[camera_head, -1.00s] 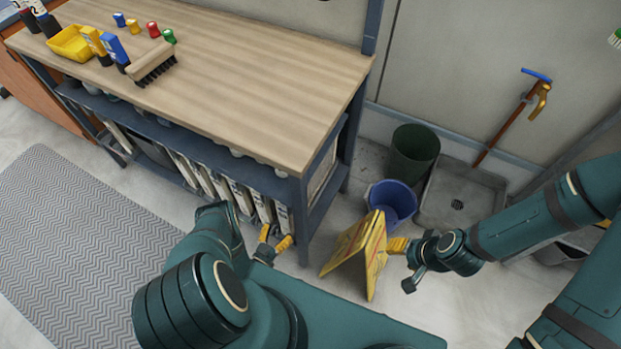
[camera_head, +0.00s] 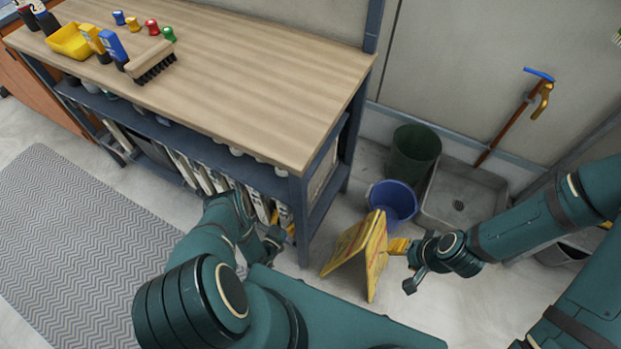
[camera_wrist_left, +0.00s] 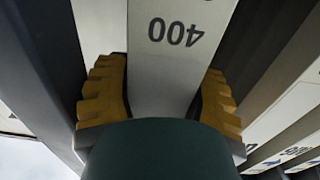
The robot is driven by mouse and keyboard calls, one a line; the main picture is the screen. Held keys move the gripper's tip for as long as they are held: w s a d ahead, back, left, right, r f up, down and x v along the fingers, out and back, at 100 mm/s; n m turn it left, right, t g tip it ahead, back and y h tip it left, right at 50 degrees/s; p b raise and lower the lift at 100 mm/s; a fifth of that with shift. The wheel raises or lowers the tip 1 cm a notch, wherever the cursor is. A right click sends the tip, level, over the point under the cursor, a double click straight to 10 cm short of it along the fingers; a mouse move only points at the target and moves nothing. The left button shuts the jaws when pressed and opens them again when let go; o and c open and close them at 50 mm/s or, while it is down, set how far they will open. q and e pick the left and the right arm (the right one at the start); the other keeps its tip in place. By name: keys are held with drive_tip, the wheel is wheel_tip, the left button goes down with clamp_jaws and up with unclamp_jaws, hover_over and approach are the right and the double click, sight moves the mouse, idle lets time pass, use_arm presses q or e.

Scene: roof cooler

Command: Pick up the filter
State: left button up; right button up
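Several white filters (camera_head: 205,178) stand upright side by side on the lower shelf of the workbench. In the left wrist view, a white filter marked 400 (camera_wrist_left: 170,60) lies between the two yellow fingers of my left gripper (camera_wrist_left: 165,95). The fingers are apart, one on each side of it, and a gap shows on at least the right side. In the head view, my left gripper (camera_head: 284,215) is at the front of the shelf's right end, partly hidden by my arm. My right gripper (camera_head: 398,246) is beside a yellow folding sign; its finger opening is unclear.
The yellow folding sign (camera_head: 357,250) stands on the floor right of the workbench (camera_head: 250,75). A blue bucket (camera_head: 393,202), a green bin (camera_head: 414,150) and a floor basin (camera_head: 462,190) are behind it. The bench post (camera_head: 302,225) is close to my left gripper.

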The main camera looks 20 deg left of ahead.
use_arm(q)
drive_tip(key=c, duration=0.7)
drive_tip(key=shift+a, duration=0.1)
drive_tip(key=shift+s+r, duration=0.1)
drive_tip(key=shift+r, duration=0.05)
